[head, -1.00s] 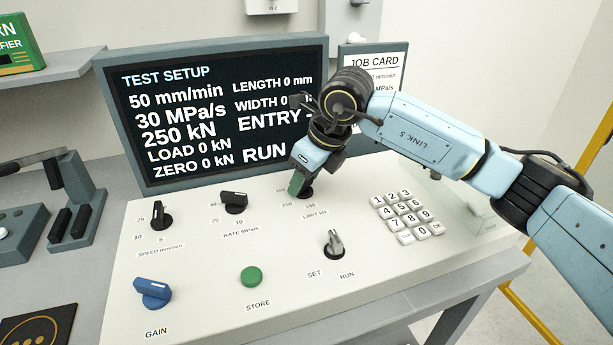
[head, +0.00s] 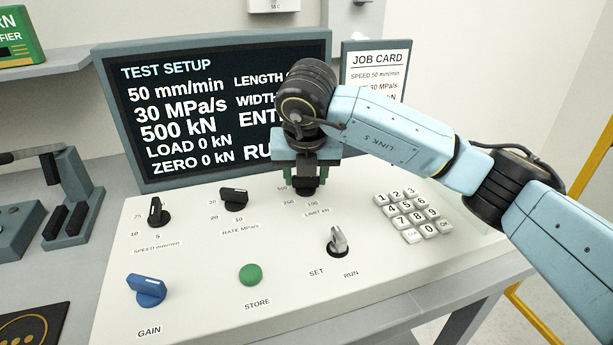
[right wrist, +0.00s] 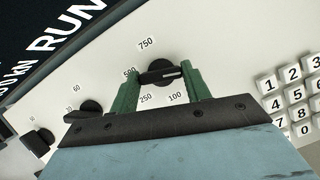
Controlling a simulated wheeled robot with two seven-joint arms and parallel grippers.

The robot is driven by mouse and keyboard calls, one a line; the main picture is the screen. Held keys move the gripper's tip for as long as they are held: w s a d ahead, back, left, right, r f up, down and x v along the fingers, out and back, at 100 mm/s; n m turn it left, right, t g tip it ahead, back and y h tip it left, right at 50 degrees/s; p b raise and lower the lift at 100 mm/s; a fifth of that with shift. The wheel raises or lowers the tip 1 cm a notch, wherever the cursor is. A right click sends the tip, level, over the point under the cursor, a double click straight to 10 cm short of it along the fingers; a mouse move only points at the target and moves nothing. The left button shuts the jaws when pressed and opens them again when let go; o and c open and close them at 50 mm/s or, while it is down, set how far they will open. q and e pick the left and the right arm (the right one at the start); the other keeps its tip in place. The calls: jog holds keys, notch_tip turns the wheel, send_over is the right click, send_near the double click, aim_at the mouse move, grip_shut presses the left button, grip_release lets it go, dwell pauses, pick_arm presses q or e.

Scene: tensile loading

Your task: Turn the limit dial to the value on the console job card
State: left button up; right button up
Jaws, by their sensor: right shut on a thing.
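The console screen (head: 175,110) shows 500 kN. The job card (head: 378,60) shows SPEED 50 mm/min; its lower lines are partly hidden by my arm. My left gripper is out of view.
The speed dial (head: 157,213) and rate dial (head: 233,199) stand left of the limit dial. The keypad (head: 410,215) is to its right. The set/run switch (head: 338,241), green store button (head: 250,275) and blue gain knob (head: 147,289) are nearer the front.

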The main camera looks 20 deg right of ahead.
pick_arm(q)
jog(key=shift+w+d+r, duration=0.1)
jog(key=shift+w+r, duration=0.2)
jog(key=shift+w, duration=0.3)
pick_arm(e)
jog(key=shift+m+h, duration=0.4)
jog(key=shift+m, duration=0.8)
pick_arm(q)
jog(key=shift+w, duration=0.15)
pick_arm(e)
jog(key=o, duration=1)
jog(key=shift+a+r, duration=0.1)
jog(key=shift+r, duration=0.1)
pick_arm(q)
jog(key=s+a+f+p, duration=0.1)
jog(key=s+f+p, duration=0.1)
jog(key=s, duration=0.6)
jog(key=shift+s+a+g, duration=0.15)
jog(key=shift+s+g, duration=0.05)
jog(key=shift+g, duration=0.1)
pick_arm(e)
jog(key=v, duration=1.3)
jog(key=shift+w, duration=0.15)
pick_arm(q)
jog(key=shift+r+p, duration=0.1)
jog(key=shift+p, duration=0.25)
pick_arm(e)
jog(key=shift+r, duration=0.15)
